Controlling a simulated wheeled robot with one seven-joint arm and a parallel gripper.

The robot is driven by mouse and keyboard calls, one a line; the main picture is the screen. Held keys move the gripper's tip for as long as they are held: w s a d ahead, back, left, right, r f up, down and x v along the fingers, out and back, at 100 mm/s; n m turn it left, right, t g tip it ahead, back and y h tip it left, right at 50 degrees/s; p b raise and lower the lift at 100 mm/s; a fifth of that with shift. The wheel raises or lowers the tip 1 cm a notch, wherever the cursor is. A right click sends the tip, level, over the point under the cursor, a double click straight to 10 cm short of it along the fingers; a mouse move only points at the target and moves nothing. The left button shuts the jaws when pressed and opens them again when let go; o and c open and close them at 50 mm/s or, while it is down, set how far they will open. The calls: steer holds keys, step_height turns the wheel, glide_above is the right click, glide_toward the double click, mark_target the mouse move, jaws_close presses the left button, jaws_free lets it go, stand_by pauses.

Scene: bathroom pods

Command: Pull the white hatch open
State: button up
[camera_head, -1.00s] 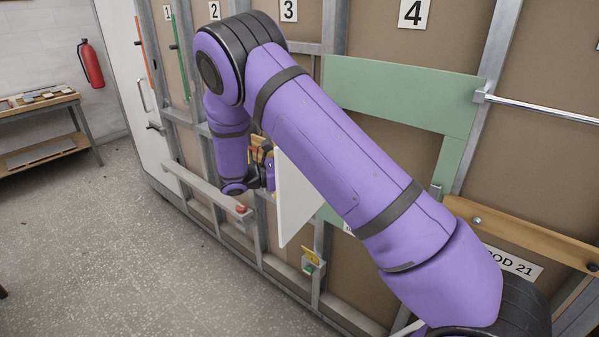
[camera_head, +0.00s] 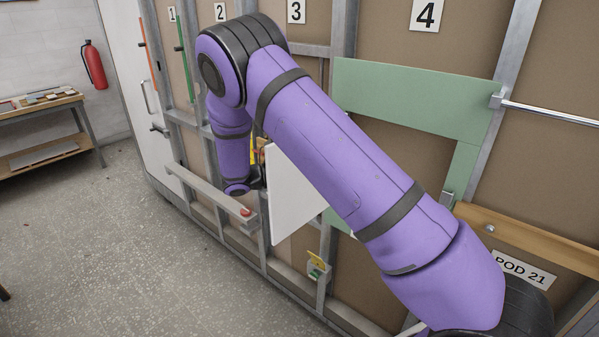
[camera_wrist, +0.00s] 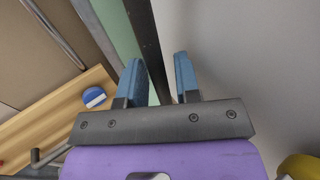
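The white hatch (camera_head: 296,198) stands swung out from the wall, seen at an angle in the head view, with its upper right part behind my arm. In the wrist view a large pale surface, which looks like the hatch (camera_wrist: 250,60), fills the right side. My gripper (camera_wrist: 158,75) shows two blue fingers set apart with a clear gap. A dark upright strip runs behind that gap. The right finger lies over the pale surface; I cannot tell whether it touches. In the head view my gripper (camera_head: 258,182) is mostly hidden at the hatch's left edge.
A metal rail with a red knob (camera_head: 246,212) juts out left of the hatch. A small box with a yellow tag (camera_head: 317,266) sits low on the wall. A wooden rail (camera_head: 530,238) and metal bar (camera_head: 550,113) are at right. The floor (camera_head: 130,240) at left is clear.

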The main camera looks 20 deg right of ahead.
steer(key=shift+o, duration=0.4)
steer(key=w+a, duration=0.1)
steer(key=a, duration=0.9)
steer(key=shift+w+a, duration=0.35)
steer(key=shift+w, duration=0.05)
